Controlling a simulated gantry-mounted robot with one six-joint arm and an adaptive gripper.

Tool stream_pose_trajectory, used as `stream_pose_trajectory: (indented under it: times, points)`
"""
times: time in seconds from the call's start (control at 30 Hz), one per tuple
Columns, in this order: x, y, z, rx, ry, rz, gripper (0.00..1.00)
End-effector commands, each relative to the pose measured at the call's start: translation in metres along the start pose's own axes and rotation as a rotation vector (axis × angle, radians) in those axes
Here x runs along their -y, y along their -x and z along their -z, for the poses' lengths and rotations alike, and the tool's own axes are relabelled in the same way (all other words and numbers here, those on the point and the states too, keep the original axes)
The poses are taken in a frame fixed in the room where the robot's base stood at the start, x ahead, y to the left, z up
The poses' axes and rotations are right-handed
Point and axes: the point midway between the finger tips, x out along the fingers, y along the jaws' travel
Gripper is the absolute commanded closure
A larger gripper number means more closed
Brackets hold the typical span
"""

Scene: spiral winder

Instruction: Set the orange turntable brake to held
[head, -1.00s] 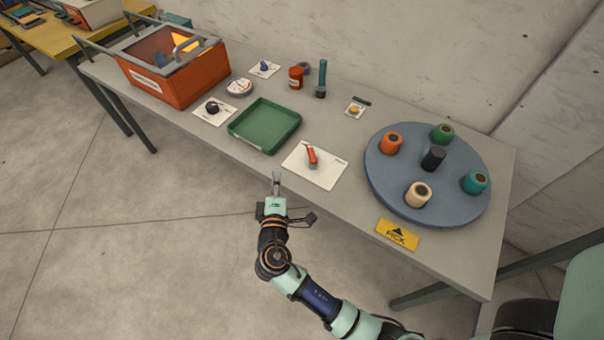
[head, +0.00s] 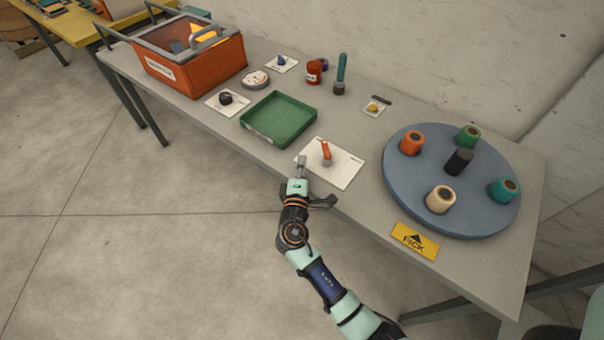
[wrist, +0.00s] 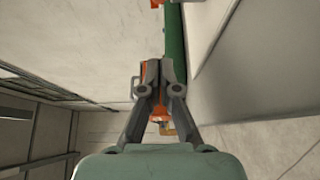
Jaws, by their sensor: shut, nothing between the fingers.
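The orange turntable brake (head: 325,150) is a small lever standing on a white plate (head: 345,170) near the table's front edge. Labels on the plate are too small to read. My gripper (head: 301,160) is at the left front edge of that plate, just left of the lever and apparently apart from it. Its fingers are closed together with nothing between them. In the wrist view the closed fingers (wrist: 158,75) point ahead, and an orange part (wrist: 159,116) shows between the finger links.
The blue-grey turntable (head: 400,190) carries several coloured spools to the right. A yellow PICK sign (head: 415,240) lies in front of it. A green tray (head: 262,135) is left of the brake plate, with an orange bin (head: 190,75) beyond. Several small controls stand behind.

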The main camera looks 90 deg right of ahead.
Motion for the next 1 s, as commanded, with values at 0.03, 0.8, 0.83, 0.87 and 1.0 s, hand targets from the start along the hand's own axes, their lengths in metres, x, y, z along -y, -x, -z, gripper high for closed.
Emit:
stream_pose_trajectory:
  times: [0.03, 0.8, 0.83, 0.87, 1.0]
  points:
    - [0.003, -0.013, -0.001, 0.003, -0.003, -0.001, 1.0]
    - [0.0, -0.052, -0.039, -0.001, -0.001, 0.001, 1.0]
    - [0.0, -0.052, -0.039, -0.001, 0.0, 0.001, 1.0]
    - [0.0, -0.052, -0.039, -0.001, 0.0, 0.001, 1.0]
    - [0.0, -0.053, -0.039, -0.001, -0.001, 0.001, 1.0]
